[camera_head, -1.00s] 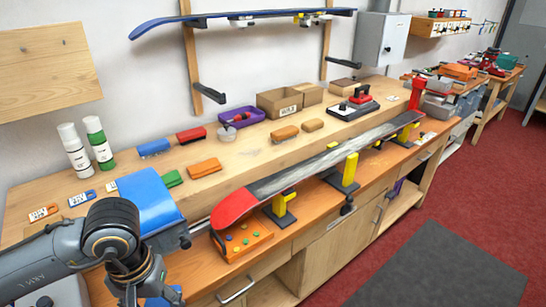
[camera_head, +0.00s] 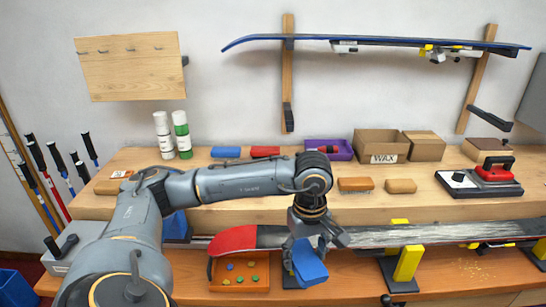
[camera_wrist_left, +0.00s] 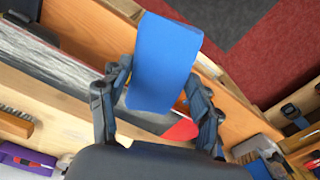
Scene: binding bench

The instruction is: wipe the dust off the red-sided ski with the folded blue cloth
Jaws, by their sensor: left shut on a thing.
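The red-sided ski (camera_head: 420,235) lies across the orange-brown bench on yellow supports, its red tip (camera_head: 236,240) to the left. Its top looks pale and dusty along the middle and right. My left gripper (camera_head: 308,240) is shut on the folded blue cloth (camera_head: 308,263), in front of the ski just right of the red tip. In the left wrist view the cloth (camera_wrist_left: 165,62) sits between both fingers and hides part of the ski (camera_wrist_left: 60,72). Whether the cloth touches the ski, I cannot tell. My right gripper is not in view.
A yellow support (camera_head: 407,263) stands right of the cloth. An orange tray (camera_head: 240,276) with coloured pieces lies below the red tip. The raised shelf behind holds an orange block (camera_head: 355,184), a cardboard WAX box (camera_head: 381,146) and a red-handled tool (camera_head: 495,170).

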